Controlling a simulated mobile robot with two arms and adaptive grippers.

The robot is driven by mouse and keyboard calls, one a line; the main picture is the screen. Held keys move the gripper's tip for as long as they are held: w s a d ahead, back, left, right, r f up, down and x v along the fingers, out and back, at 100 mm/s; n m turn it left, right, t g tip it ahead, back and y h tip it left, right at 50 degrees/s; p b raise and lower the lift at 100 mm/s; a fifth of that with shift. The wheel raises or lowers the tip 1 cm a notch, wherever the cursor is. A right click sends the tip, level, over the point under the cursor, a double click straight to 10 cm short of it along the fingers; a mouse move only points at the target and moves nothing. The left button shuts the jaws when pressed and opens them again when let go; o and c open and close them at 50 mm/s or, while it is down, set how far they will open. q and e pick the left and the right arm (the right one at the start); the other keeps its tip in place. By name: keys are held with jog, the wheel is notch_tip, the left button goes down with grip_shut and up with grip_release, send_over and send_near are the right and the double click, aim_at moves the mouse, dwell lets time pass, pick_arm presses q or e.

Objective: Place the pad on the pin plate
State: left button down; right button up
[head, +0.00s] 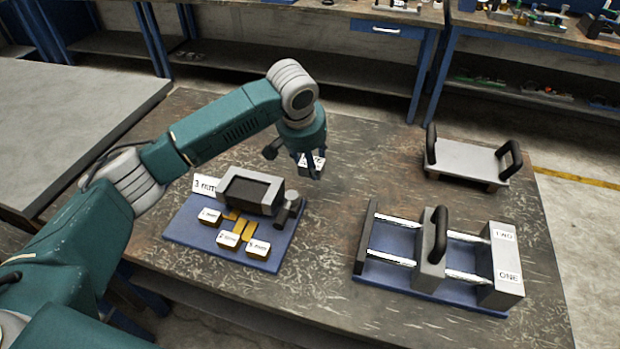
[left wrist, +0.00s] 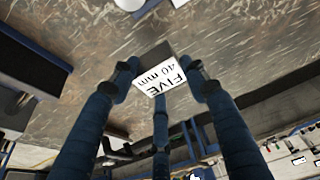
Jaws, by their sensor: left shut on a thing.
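My left gripper (head: 310,170) hangs over the table, right of the left blue board. Its fingers are closed around a small dark block with a white label (head: 313,161). In the left wrist view the labelled block (left wrist: 161,76) reads "FIVE 40 mm" and sits between the fingertips of the left gripper (left wrist: 160,85). It appears to be held above the table top. No thing is marked as pad or pin plate, so I cannot tell for certain which they are. My right gripper is not in view.
A blue board (head: 185,228) carries a dark grey open-topped box (head: 250,190) and several gold labelled blocks. Another blue board (head: 400,280) carries rails, a handled slider (head: 432,245) and a block marked TWO and ONE. A grey two-handled plate (head: 468,160) stands back right.

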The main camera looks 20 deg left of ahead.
aim_at(309, 177)
pick_arm(q)
notch_tip(309, 177, down, 3)
jog(key=shift+w+r, duration=0.1)
jog(key=shift+f+p, duration=0.35)
jog(key=shift+f, duration=1.9)
jog(key=c, duration=0.9)
grip_release()
jog(key=shift+f, duration=0.1)
